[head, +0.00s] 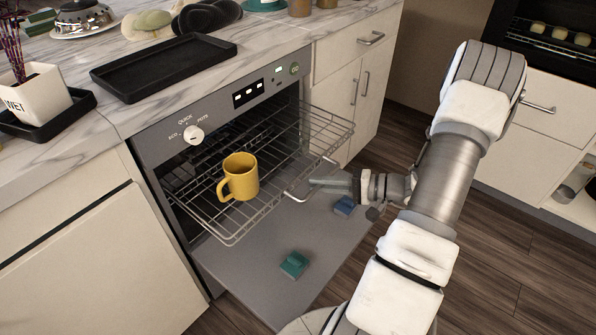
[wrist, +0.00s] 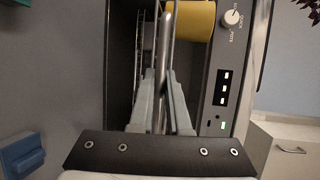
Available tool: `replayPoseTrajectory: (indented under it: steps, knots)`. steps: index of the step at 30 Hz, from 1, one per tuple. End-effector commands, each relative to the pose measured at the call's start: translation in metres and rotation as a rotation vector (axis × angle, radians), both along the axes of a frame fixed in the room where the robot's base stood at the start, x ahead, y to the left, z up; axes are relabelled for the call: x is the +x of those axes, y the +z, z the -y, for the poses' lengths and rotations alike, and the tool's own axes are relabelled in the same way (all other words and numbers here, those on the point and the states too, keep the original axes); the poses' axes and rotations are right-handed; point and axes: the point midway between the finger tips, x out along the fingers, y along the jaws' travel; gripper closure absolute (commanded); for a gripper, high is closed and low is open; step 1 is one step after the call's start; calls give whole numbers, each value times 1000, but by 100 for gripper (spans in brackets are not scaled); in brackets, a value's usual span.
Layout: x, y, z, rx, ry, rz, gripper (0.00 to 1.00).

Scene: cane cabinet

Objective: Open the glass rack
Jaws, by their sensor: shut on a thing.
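The glass rack (head: 238,222) is a wire rack in the dishwasher. It stands partly out over the lowered door, and its back part is in shadow inside. A handle bar (head: 297,193) sticks out at its front. My gripper (head: 318,184) reaches in from the right at the handle. In the wrist view, the two grey fingers of my gripper (wrist: 163,88) are closed around the metal handle bar (wrist: 166,45). A yellow mug (head: 242,177) stands upright on the rack and shows in part at the top of the wrist view (wrist: 194,20).
The dishwasher door (head: 262,268) lies open below the rack, with a green block (head: 294,264) and a blue block (head: 345,205) on it. The counter holds a black tray (head: 165,66). Cabinets (head: 352,90) stand to the right. The floor (head: 500,245) there is clear.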

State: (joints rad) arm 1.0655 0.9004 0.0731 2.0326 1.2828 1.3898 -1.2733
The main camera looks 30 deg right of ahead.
Motion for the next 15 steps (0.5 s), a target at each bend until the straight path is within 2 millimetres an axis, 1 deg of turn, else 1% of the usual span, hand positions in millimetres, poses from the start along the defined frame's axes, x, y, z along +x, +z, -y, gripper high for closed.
replayPoseTrajectory:
  steps: [1, 6, 9, 15]
  knots:
    - [-10, 0, 6, 0, -6, 0, 100]
    - [-35, 0, 16, -1, -4, 0, 100]
    - [-45, 0, 20, -1, -3, 1, 100]
    - [-54, 0, 24, -2, -2, 2, 100]
